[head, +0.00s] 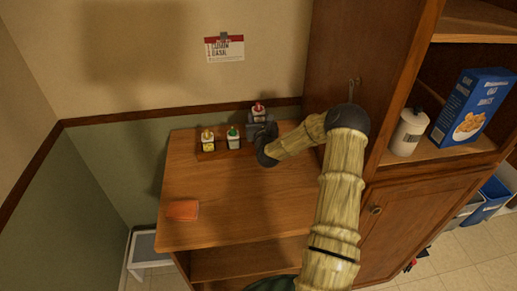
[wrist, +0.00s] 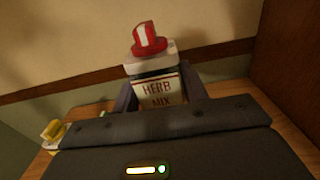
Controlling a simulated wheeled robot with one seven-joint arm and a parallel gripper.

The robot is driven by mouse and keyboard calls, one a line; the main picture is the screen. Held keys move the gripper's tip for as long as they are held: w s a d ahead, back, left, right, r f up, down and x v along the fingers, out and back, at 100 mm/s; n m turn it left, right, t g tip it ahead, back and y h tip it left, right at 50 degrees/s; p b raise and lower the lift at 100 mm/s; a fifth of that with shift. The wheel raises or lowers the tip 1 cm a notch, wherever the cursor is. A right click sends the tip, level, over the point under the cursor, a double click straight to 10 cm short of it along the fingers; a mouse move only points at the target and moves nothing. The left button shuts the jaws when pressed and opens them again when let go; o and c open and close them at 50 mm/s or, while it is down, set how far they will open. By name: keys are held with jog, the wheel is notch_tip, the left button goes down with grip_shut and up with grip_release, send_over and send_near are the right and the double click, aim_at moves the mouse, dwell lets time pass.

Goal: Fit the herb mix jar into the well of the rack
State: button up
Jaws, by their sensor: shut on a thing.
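The herb mix jar (wrist: 157,92) is upright or nearly so between my gripper's fingers (wrist: 158,100) in the wrist view, its label facing the camera and its red-and-white cap on top. In the head view the jar's red cap (head: 258,107) shows above my gripper (head: 259,119), which is shut on the jar. The low wooden rack (head: 221,152) stands at the back of the counter, holding a yellow-capped jar (head: 208,139) and a green-capped jar (head: 233,137). My gripper and jar are at its right end. The well and the jar's base are hidden, so I cannot tell whether they touch.
An orange-red flat item (head: 183,210) lies at the counter's front left. The wall is close behind the rack, and a tall wooden cabinet (head: 334,60) bounds the right. The middle of the counter (head: 225,190) is clear.

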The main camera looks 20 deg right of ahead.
jog(key=shift+f+p, duration=0.85)
jog(key=shift+f, duration=2.3)
notch_tip(320, 180, down, 3)
jog(key=shift+f+p, duration=0.15)
jog(key=shift+p, duration=0.5)
jog(key=shift+f, duration=0.2)
jog(key=shift+f+b, duration=0.2)
jog(key=shift+b, duration=0.1)
jog(key=o, duration=1)
jog(key=shift+r, duration=0.1)
jog(key=shift+o, duration=0.2)
jog(key=shift+r, duration=0.15)
